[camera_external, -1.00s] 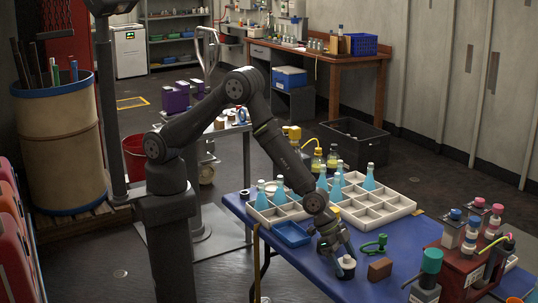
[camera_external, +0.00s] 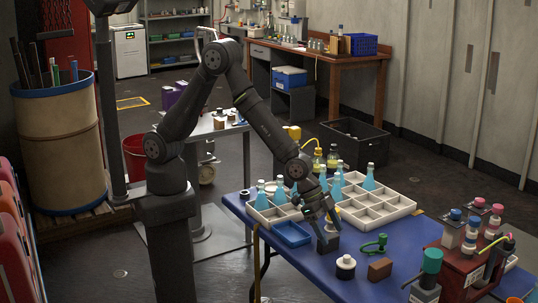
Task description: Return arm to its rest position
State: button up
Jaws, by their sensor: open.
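My arm reaches over the blue table (camera_external: 300,262) from its base on the left. My gripper (camera_external: 330,226) is open and points down above the table, with nothing visible between its fingers. A dark block (camera_external: 328,243) sits just below the fingertips; whether they touch it, I cannot tell. A small round jar with a black base and white top (camera_external: 346,266) stands upright on the table, apart from the gripper, to its lower right.
A white compartment tray (camera_external: 388,206) with several blue bottles (camera_external: 369,179) lies behind the gripper. A blue tray (camera_external: 291,234) is at its left. A green clamp-like item (camera_external: 376,244), brown block (camera_external: 380,269) and red rack (camera_external: 470,270) are to the right.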

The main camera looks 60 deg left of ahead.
aim_at(346, 262)
jog(key=x, duration=1.2)
jog(key=shift+f, duration=0.2)
jog(key=shift+r, duration=0.15)
